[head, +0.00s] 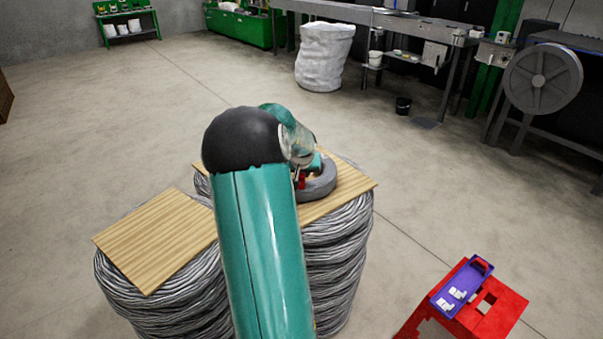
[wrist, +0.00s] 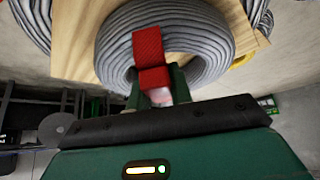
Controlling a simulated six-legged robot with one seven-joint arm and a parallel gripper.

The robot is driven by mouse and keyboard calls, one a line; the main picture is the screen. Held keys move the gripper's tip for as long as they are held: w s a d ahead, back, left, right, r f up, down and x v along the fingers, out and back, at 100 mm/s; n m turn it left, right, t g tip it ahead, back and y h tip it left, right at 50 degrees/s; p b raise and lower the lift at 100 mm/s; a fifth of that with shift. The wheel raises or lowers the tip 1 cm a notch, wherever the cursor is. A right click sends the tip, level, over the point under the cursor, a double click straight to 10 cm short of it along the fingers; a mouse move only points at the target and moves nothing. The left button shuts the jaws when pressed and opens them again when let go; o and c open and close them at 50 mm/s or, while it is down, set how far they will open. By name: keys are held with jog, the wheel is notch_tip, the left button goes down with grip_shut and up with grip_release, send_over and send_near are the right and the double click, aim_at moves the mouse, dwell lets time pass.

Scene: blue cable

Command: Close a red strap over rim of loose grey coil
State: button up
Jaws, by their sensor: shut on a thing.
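The loose grey coil (wrist: 195,48) lies on a wooden board on top of a stack of coiled cable. It also shows in the head view (head: 321,184), partly hidden by my arm. A red strap (wrist: 148,45) lies across the coil's rim in the wrist view, with a folded part towards my gripper. My gripper (wrist: 160,90) is at the coil's rim, its fingers shut on the red strap. In the head view a small red piece of the strap (head: 301,180) shows beside the coil. The fingertips are partly hidden by the strap and the gripper body.
The wooden board (head: 350,187) bears the coil. A second board (head: 150,240) lies on the left cable stack. A red stool (head: 490,318) with a purple tray (head: 445,299) stands at the lower right.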

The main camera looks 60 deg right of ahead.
jog(key=shift+f, duration=0.55)
jog(key=shift+r, duration=0.6)
dwell(0.4)
jog(key=shift+f, duration=0.4)
dwell(1.1)
jog(key=o, duration=1.2)
jog(key=shift+c, duration=0.2)
jog(key=shift+r, duration=3.5)
